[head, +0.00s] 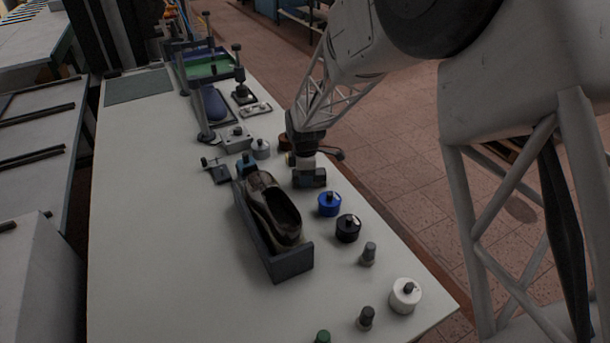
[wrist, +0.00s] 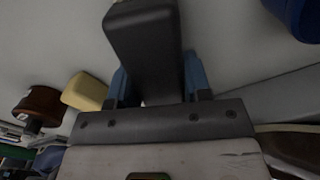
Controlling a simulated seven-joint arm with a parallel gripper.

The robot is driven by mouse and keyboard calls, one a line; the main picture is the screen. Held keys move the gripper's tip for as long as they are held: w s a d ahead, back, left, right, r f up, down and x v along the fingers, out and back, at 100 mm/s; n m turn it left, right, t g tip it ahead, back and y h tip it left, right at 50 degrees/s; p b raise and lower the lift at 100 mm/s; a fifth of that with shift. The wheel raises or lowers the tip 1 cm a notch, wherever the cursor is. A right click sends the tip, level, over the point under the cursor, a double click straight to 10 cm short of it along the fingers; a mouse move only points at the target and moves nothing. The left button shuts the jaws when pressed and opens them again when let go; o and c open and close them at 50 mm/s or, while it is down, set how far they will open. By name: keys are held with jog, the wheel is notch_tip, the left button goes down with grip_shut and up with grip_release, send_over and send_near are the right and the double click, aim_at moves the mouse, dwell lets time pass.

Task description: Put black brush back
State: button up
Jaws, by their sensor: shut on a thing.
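My gripper (head: 306,166) is over the white table, just right of the shoe. In the wrist view its two blue fingers (wrist: 155,85) are shut on the black brush (wrist: 145,35), a dark block with rounded corners that extends away from the fingers. In the head view the gripper and arm largely hide the brush. I cannot tell whether the brush touches the tabletop.
A dark shoe (head: 272,207) sits in a grey box (head: 289,265) left of my gripper. Blue (head: 329,206), black (head: 348,229) and white (head: 405,297) pots stand toward the front right. A brown round thing (wrist: 38,103) and a yellow block (wrist: 86,91) are close by. The table's left side is clear.

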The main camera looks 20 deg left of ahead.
jog(key=shift+f, duration=0.15)
jog(key=o, duration=1.1)
jog(key=shift+c, duration=0.2)
notch_tip(320, 180, up, 12)
jog(key=shift+r, duration=0.2)
jog(key=shift+d, duration=0.1)
dwell(0.5)
